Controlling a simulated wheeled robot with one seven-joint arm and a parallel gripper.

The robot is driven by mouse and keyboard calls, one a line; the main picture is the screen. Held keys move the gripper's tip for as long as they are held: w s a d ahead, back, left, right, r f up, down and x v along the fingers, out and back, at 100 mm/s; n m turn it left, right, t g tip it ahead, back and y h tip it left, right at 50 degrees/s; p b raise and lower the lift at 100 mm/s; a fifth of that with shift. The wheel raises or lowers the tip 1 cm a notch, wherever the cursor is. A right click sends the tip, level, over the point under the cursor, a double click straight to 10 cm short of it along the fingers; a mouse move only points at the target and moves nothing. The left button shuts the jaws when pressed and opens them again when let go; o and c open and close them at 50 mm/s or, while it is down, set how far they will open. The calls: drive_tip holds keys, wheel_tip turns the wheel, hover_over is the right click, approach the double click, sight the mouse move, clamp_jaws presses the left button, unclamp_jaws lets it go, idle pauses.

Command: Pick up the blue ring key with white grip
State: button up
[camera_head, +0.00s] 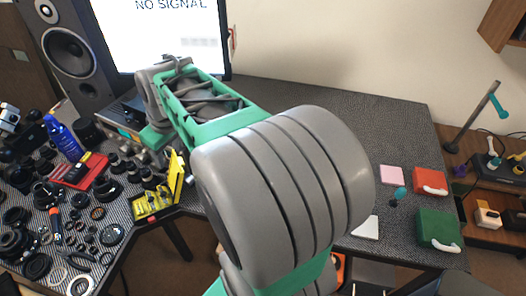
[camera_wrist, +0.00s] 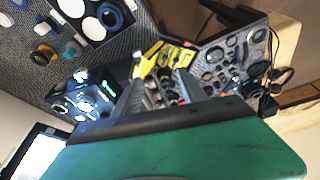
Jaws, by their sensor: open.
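I cannot pick out the blue ring key with white grip with certainty. Beyond the fingers is a yellow tool case (camera_wrist: 150,60), also in the head view (camera_head: 155,203). My arm hides the middle of the table in the head view.
Many dark lens rings (camera_head: 108,235) and a blue spray bottle (camera_head: 62,138) crowd the left table. A monitor (camera_head: 165,35) and speaker (camera_head: 72,50) stand behind. At right are a red box (camera_head: 430,178), a green box (camera_head: 437,226) and a pink pad (camera_head: 391,174). The back right tabletop is clear.

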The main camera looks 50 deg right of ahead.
drive_tip(key=w+d+f+n, duration=0.1)
drive_tip(key=w+d+f, duration=0.15)
drive_tip(key=d, duration=0.45)
drive_tip(key=w+d+f, duration=0.2)
drive_tip(key=d+f, duration=0.1)
drive_tip(key=d, duration=0.4)
drive_tip(key=s+d+f, duration=0.3)
drive_tip(key=d+f, duration=0.2)
drive_tip(key=d, duration=0.3)
drive_tip(key=s+d+f+n+y, duration=0.1)
drive_tip(key=s+d+f, duration=0.2)
drive_tip(key=d+f, duration=0.3)
drive_tip(key=s+d+f+n+b, duration=0.1)
drive_tip(key=s+d+f, duration=0.2)
drive_tip(key=d, duration=0.8)
drive_tip(key=shift+s+d+f+t+y, duration=0.1)
drive_tip(key=shift+s+f+t+y, duration=0.1)
drive_tip(key=shift+f, duration=0.5)
drive_tip(key=shift+s+f+t+y, duration=0.1)
drive_tip(key=shift+f+t, duration=0.1)
drive_tip(key=shift+f, duration=0.5)
drive_tip(key=p+x, duration=0.1)
drive_tip(key=x, duration=0.4)
drive_tip(key=p+x, duration=0.1)
drive_tip(key=x, duration=0.1)
drive_tip(key=shift+s+a+f+p, duration=0.15)
drive_tip(key=shift+a+f+p, duration=0.15)
drive_tip(key=shift+f, duration=0.05)
clamp_jaws()
